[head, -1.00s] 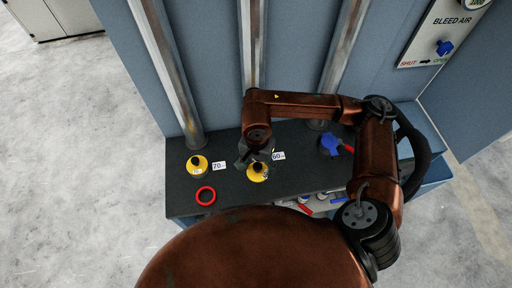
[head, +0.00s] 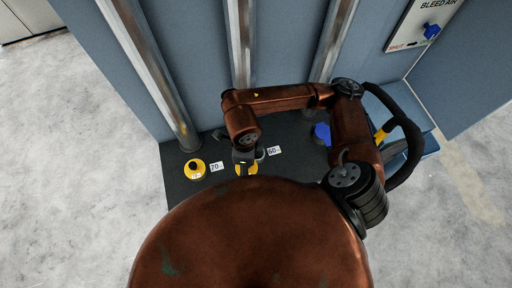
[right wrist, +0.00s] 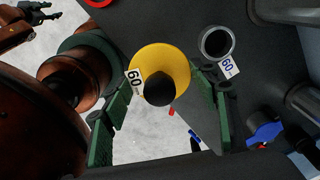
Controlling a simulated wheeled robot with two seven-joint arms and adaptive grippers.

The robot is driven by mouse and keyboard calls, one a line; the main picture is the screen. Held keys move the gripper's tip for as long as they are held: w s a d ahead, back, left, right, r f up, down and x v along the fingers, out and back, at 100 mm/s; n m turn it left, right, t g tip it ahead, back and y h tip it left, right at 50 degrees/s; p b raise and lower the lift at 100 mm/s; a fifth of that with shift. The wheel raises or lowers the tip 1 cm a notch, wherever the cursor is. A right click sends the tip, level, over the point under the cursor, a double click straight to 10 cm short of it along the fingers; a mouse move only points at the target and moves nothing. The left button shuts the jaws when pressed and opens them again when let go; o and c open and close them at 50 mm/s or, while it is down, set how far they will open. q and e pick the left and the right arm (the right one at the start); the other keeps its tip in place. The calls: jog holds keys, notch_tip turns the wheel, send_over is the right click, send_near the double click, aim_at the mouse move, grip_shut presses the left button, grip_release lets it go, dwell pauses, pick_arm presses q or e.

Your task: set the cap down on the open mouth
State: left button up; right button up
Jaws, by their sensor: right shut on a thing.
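In the right wrist view, a yellow cap (right wrist: 163,62) with a black knob and a 60 label sits between the green fingers of my right gripper (right wrist: 165,98). The gripper is shut on the cap. The open mouth (right wrist: 215,42), a dark round opening with a grey rim, lies just right of the cap and apart from it, beside its own 60 label. In the head view, my right gripper (head: 245,158) holds the cap (head: 246,170) left of the 60 sign; gripper and arm hide much there. An arm end, perhaps my left gripper (right wrist: 38,10), shows small at the wrist view's corner.
Another yellow cap (head: 195,169) stands by a 70 sign on the dark bench (head: 180,196). A red ring (right wrist: 98,2) shows at the wrist view's top edge. A blue handle (head: 322,133) is right of the mouth. Steel pipes (head: 240,50) rise behind.

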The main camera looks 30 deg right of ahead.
jog(key=w+d+f+p, duration=0.1)
jog(key=w+d+f, duration=0.2)
jog(key=f, duration=0.1)
jog(key=w+d+f+p, duration=0.1)
jog(key=w+d+f, duration=0.1)
jog(key=d+f, duration=0.1)
jog(key=w+d+f+p, duration=0.1)
jog(key=w+d+f, duration=0.2)
jog(key=f, duration=0.2)
jog(key=shift+w+f, duration=0.15)
jog(key=shift+w, duration=0.15)
jog(key=shift+f+b, duration=0.55)
jog(key=shift+f, duration=0.05)
jog(key=o, duration=1.2)
jog(key=shift+o, duration=0.2)
jog(key=shift+r, duration=0.15)
